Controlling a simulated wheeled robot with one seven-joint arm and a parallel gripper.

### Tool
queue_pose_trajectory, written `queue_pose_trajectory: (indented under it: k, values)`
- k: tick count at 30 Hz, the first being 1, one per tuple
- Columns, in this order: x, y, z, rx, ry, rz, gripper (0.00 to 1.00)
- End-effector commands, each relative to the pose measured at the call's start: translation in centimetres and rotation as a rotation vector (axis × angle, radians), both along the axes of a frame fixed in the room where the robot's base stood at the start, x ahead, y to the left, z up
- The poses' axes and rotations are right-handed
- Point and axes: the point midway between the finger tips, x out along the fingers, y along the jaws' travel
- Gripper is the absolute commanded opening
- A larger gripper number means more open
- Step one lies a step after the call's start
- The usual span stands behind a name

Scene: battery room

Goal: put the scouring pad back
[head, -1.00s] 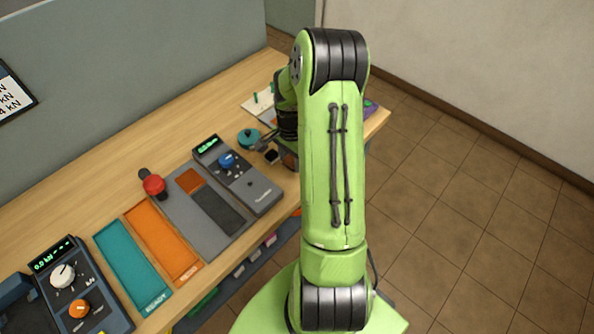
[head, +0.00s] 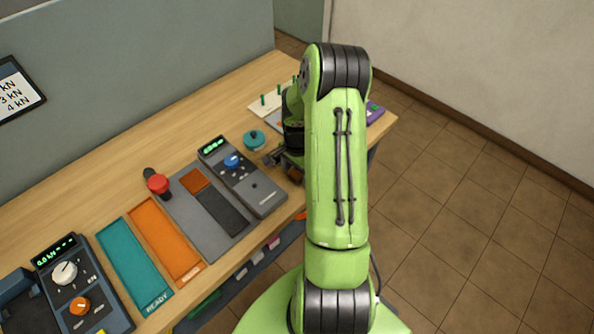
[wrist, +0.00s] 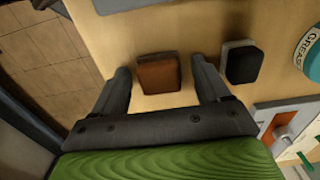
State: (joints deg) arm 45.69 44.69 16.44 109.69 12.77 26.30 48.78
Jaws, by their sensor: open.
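A rust-brown block with a dark edge, apparently the scouring pad (wrist: 158,76), lies on the wooden bench in the wrist view. My gripper (wrist: 161,72) is open, with one finger on each side of the block and visible gaps between. Whether the fingertips are down at its height I cannot tell. In the head view my gripper (head: 272,157) is at the bench's front edge, and part of the brown block (head: 295,175) shows below it. A grey board has a rust-brown square (head: 195,180) and a dark rectangle (head: 220,211).
A black block with a pale side (wrist: 243,64) lies close to the right finger, near a teal grease tin (wrist: 311,52). A grey meter (head: 243,178), a red-knobbed object (head: 158,184), an orange tray (head: 163,243) and a teal tray (head: 133,268) stand left of my gripper.

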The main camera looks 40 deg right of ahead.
Motion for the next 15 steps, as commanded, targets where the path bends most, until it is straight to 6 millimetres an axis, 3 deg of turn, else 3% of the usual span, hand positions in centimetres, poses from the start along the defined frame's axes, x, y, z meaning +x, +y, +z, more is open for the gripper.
queue_pose_trajectory:
  k: [5, 15]
  values:
    - [0.0, -0.1, 0.9, -0.002, -0.002, 0.000, 0.76]
    - [0.1, -0.1, 9.7, -0.004, -0.004, 0.000, 0.76]
